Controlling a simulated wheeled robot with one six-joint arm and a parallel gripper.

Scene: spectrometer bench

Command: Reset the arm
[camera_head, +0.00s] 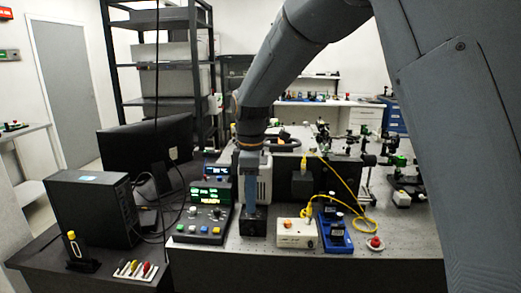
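My arm (285,55) comes in from the upper right and bends down toward the middle of the optical bench (395,232). Its end, my gripper (253,218), points down over the front part of the bench, between the control panel and the white box. The fingertips are small and dark here, so I cannot tell whether they are open or shut. I cannot tell whether anything is held.
A control panel (205,222) with green displays stands left of my gripper. A white box (296,233) with a yellow cable and a blue holder (335,235) stand to the right. A red button (375,242) sits near the front edge. A monitor (145,150) and black computer (95,205) stand left.

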